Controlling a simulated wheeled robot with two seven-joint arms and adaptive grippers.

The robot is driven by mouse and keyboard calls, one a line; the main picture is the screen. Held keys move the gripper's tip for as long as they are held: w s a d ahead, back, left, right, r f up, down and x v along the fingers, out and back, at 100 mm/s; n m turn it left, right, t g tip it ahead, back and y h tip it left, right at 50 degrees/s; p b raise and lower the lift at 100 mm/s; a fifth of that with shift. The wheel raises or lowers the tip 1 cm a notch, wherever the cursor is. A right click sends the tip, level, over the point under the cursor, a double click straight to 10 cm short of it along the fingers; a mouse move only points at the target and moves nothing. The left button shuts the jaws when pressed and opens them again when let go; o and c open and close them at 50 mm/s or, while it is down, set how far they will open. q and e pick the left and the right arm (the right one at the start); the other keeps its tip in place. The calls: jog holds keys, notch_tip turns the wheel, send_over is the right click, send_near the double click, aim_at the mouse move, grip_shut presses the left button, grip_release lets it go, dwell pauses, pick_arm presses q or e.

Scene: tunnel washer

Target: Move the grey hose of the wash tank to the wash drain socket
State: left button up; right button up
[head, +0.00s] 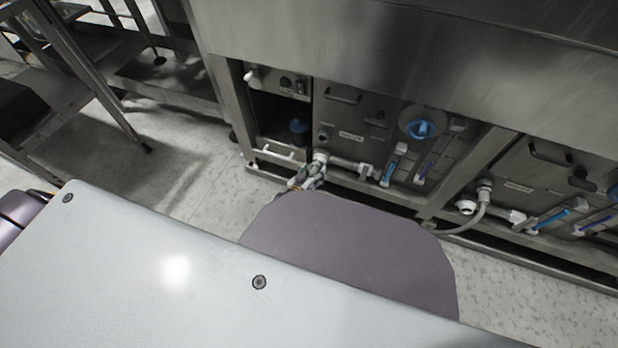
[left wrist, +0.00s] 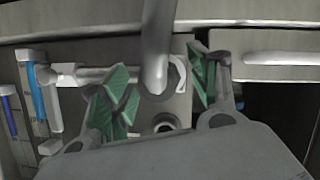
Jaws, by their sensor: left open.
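My left gripper (head: 308,182) is open low in front of the left tank panel (head: 345,115). In the left wrist view its green fingers (left wrist: 158,90) stand apart on either side of the grey hose (left wrist: 156,45). The hose end sits over a white ring-shaped socket (left wrist: 179,72), beside a white pipe; I cannot tell how fully it is seated. A dark round port (left wrist: 166,124) beside it looks empty; it shows in the head view (head: 322,136) above the white fitting. My gripper hides most of this hose in the head view. My right gripper is not in view.
A metal table frame (head: 85,65) is at left. The floor between is clear.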

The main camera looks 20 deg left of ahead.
pick_arm(q)
jog(key=v, duration=1.2)
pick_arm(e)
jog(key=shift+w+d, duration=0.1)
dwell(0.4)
pick_arm(q)
jog(key=shift+f, duration=0.1)
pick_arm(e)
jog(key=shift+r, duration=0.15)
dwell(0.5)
pick_arm(q)
jog(key=s+a+r+m+g+y+p, duration=0.1)
jog(key=s+a+r+m+g, duration=0.1)
jog(key=s+r+g, duration=0.8)
jog(key=s+r+m, duration=0.1)
jog(key=s+r, duration=0.2)
jog(key=s, duration=0.2)
jog(key=shift+a+r+m+y, duration=0.15)
jog(key=shift+a+m+y, duration=0.05)
jog(key=shift+m+y, duration=0.1)
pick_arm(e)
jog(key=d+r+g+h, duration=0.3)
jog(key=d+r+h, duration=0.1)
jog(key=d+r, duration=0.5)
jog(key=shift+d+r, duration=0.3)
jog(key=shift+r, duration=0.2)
